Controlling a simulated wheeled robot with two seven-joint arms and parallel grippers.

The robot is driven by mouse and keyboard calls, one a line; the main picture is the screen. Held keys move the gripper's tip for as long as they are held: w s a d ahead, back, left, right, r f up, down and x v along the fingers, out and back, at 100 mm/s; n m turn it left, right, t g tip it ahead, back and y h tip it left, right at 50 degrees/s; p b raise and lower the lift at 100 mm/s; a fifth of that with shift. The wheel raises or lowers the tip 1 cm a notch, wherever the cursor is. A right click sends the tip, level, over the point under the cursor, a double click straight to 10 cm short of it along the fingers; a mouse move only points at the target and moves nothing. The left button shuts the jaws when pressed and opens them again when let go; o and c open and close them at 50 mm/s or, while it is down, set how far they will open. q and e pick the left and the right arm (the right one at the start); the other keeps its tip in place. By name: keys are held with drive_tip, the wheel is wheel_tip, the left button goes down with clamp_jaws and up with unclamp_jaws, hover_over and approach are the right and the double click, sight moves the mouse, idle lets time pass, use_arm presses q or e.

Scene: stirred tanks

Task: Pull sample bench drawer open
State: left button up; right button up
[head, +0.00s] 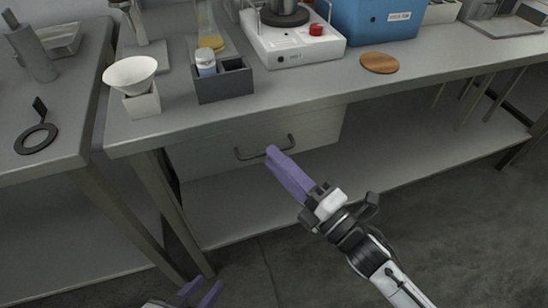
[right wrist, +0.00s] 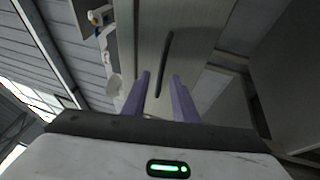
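The sample bench drawer (head: 225,141) is a pale front under the bench top, and it looks closed. Its dark bar handle (head: 250,154) runs across the front. My right gripper (head: 272,152) has its purple fingers at the handle's right part. In the right wrist view the right gripper (right wrist: 161,77) is open, and the handle (right wrist: 166,60) shows ahead, its lower end in the gap between the fingers. I cannot tell if they touch. My left gripper (head: 203,290) is low at the bottom edge with its fingers apart; most of it is cut off.
The bench top (head: 200,118) above holds a white funnel (head: 131,74) on a block, a dark rack (head: 222,83) with a capped bottle, a hotplate (head: 290,44), a blue box (head: 378,18) and a cork disc (head: 379,62). A lower shelf (head: 225,212) lies below. The floor in front is clear.

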drive_tip(key=shift+x, duration=0.8)
clamp_jaws()
idle(0.9)
